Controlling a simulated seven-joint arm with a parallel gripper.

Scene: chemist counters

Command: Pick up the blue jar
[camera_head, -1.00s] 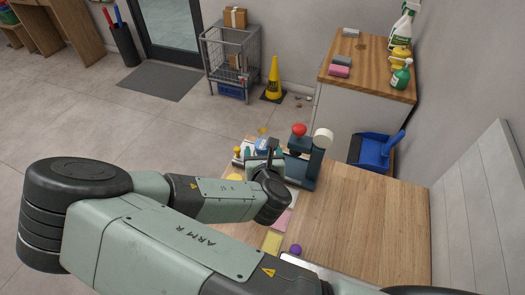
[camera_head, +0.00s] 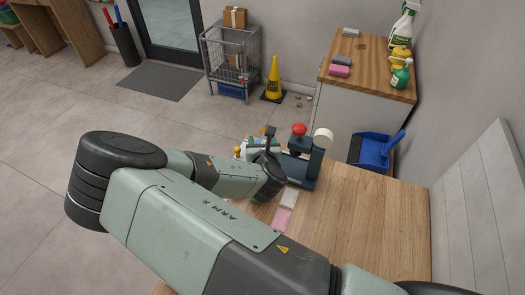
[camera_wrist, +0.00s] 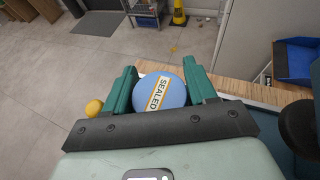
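The blue jar's round blue lid (camera_wrist: 160,96) shows in the wrist view, with a white and yellow "SEALED" label across it. My gripper (camera_wrist: 159,80) has one green finger on each side of the lid. The fingers look very close to its edges, and I cannot tell whether they press on the jar. The jar's body is hidden below the lid. In the head view my gripper (camera_head: 262,152) is over the far left part of the wooden counter, and my arm covers most of what is there.
A small yellow ball-shaped thing (camera_wrist: 94,107) is left of the fingers. Pink and pale blocks (camera_head: 282,218) lie nearer on the counter (camera_head: 365,230), whose right side is clear. A blue dustpan (camera_head: 372,150) is beyond it.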

